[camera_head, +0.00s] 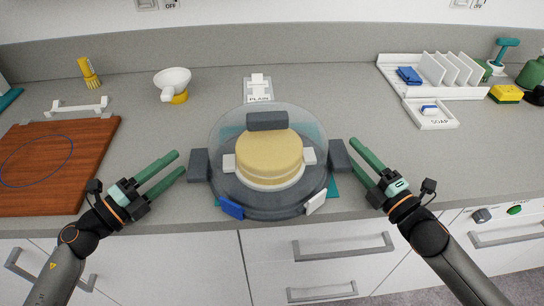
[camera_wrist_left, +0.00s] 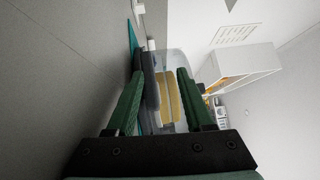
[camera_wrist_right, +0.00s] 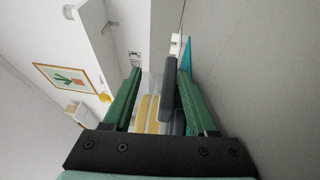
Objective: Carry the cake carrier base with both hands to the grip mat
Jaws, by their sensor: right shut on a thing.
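The cake carrier base (camera_head: 270,208) is a round dark grey plate with a dark grip block on each side. It bears a yellow cake (camera_head: 268,152) under a clear cover with a dark top handle (camera_head: 267,121). A teal mat (camera_head: 333,187) shows from beneath the base; I cannot tell whether the base touches it. My left gripper (camera_head: 179,162) is open and empty, just left of the left grip block (camera_head: 199,165). My right gripper (camera_head: 354,156) is shut on the right grip block (camera_head: 340,156), which also shows between its fingers in the right wrist view (camera_wrist_right: 168,92).
A brown board (camera_head: 75,160) lies at left, near a white handle-shaped piece (camera_head: 80,106). A white funnel-like cup (camera_head: 172,80) and a PLAIN label stand (camera_head: 258,90) are behind. A white rack (camera_head: 440,75) and soap tray (camera_head: 430,113) stand back right. The counter's front edge is close.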

